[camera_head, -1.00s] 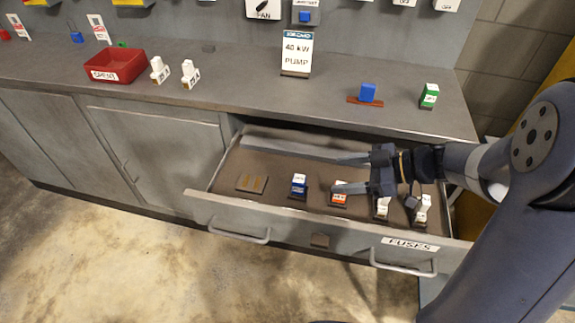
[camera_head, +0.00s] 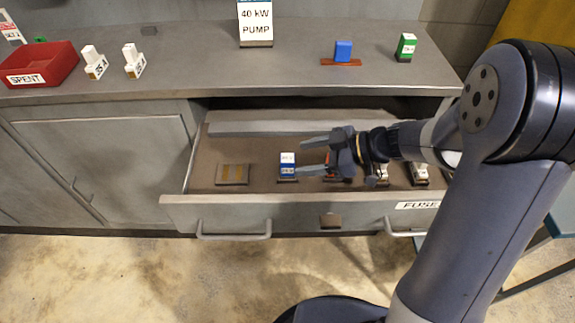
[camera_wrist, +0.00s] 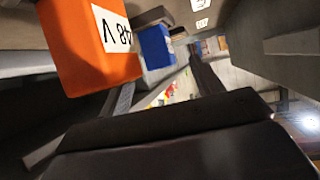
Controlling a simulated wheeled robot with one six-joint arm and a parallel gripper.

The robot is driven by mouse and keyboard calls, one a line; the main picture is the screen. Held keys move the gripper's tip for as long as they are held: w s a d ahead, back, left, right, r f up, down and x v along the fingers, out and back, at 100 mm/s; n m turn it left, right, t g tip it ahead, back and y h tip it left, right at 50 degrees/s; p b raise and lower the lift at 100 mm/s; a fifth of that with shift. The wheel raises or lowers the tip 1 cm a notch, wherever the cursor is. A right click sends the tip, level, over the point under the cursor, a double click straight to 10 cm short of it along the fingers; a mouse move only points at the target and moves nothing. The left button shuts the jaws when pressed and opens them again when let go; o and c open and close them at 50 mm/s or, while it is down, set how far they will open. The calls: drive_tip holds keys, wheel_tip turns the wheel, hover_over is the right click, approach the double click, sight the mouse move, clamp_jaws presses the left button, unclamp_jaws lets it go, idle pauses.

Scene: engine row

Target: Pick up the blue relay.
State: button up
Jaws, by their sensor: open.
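The blue relay (camera_head: 288,168), a small blue block with a white top and label, stands upright in the open drawer (camera_head: 262,200). In the wrist view a blue block (camera_wrist: 156,47) shows beyond a large orange block (camera_wrist: 85,45) labelled 48 V. My gripper (camera_head: 308,156) is open and empty, its fingers pointing left over the drawer. Its fingertips are just right of the blue relay, and the near one looks close to it. I cannot tell if they touch. The orange block (camera_head: 331,168) is partly hidden behind my gripper.
White-topped blocks (camera_head: 419,173) stand farther right in the drawer, and a flat brown plate (camera_head: 232,174) lies left. On the bench are a blue cube (camera_head: 343,50) on a brown base, a green block (camera_head: 405,48) and a red SPENT tray (camera_head: 38,65).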

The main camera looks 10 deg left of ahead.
sight(288, 158)
drive_tip(key=x, duration=0.5)
drive_tip(key=shift+s+a, duration=0.1)
drive_tip(key=shift+a, duration=0.25)
drive_tip(key=c, duration=1.2)
